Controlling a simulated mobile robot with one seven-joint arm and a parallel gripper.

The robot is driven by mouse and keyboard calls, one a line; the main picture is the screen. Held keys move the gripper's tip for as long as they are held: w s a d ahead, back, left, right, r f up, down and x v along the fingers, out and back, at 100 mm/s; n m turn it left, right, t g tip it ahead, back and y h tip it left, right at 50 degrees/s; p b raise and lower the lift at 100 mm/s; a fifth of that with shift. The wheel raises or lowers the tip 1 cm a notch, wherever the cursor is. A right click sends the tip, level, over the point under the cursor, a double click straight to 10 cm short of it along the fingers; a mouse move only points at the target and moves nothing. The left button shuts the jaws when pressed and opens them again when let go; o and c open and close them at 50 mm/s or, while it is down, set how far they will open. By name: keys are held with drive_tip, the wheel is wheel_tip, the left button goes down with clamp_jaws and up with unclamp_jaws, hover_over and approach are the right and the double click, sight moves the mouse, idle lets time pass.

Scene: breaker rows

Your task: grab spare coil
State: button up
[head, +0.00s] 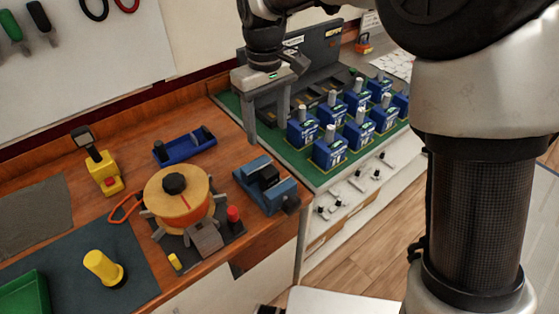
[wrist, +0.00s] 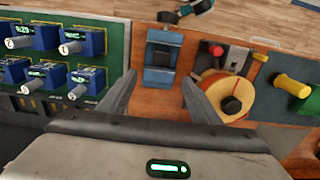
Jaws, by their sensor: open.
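No part is plainly marked as the spare coil, and I cannot tell for sure which it is. An orange round drum with a black knob (head: 178,205) stands on the wooden bench; it also shows in the wrist view (wrist: 214,84). A blue vise-like block (head: 266,187) sits to its right; in the wrist view this block (wrist: 162,55) lies just beyond the fingertips. My gripper (head: 267,132) is open and empty, fingers down, above the left end of the green panel. In the wrist view its fingers (wrist: 159,84) are spread apart with nothing between them.
Several blue breaker modules (head: 330,147) with grey levers stand in rows on the green panel. A blue tray (head: 187,147), a yellow tool (head: 105,172), a yellow cylinder (head: 102,267) and a green bin (head: 24,296) are on the bench. A grey upright board (head: 320,55) stands behind.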

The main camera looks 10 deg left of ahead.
sight(269, 170)
wheel_tip(269, 170, down, 11)
drive_tip(key=shift+s+r, duration=0.1)
drive_tip(key=shift+r, duration=0.05)
drive_tip(key=shift+s+f, duration=0.2)
drive_tip(key=shift+f, duration=2.5)
drive_tip(key=shift+c, duration=0.2)
drive_tip(key=shift+r, duration=0.1)
drive_tip(key=c, duration=1.2)
